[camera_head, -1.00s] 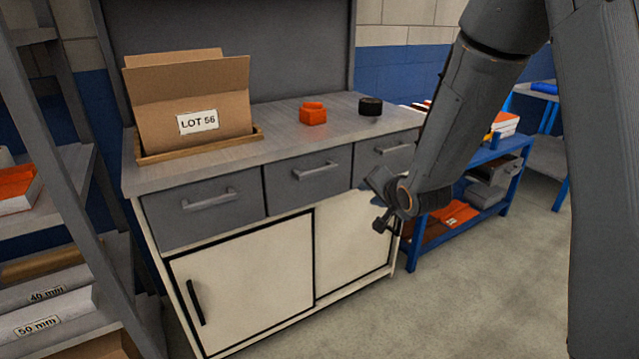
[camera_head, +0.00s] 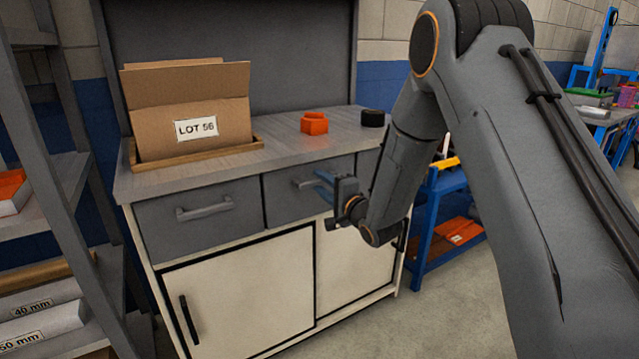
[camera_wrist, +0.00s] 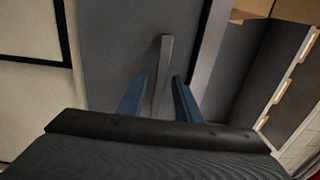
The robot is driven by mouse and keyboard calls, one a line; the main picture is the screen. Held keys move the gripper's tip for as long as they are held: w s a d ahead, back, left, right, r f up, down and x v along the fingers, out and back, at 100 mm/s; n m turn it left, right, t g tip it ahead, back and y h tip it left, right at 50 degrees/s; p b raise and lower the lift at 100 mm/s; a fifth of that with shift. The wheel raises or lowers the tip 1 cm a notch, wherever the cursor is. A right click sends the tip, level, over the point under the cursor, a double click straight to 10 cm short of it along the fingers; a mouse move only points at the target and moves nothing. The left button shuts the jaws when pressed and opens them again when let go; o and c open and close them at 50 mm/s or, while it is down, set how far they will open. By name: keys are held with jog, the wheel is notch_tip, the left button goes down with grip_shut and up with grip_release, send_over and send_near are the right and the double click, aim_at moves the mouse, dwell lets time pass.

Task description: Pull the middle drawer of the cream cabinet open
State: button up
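The cream cabinet (camera_head: 238,300) has a row of grey drawers under its worktop. The middle drawer (camera_head: 283,205) looks closed, its front in line with the left drawer's. Its grey bar handle (camera_head: 306,183) is partly hidden by my gripper. My gripper (camera_head: 322,184) is at the right end of this handle, with its blue fingers pointing at the drawer front. In the wrist view the handle (camera_wrist: 166,55) runs between the two spread fingers of my gripper (camera_wrist: 159,88). A gap shows on either side of the handle, so the gripper is open around it.
A grey shelf rack stands left; a blue shelf (camera_head: 425,225) stands right. The floor in front is clear.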

jog(key=shift+w+a, duration=0.4)
jog(key=shift+w, duration=0.15)
grip_shut()
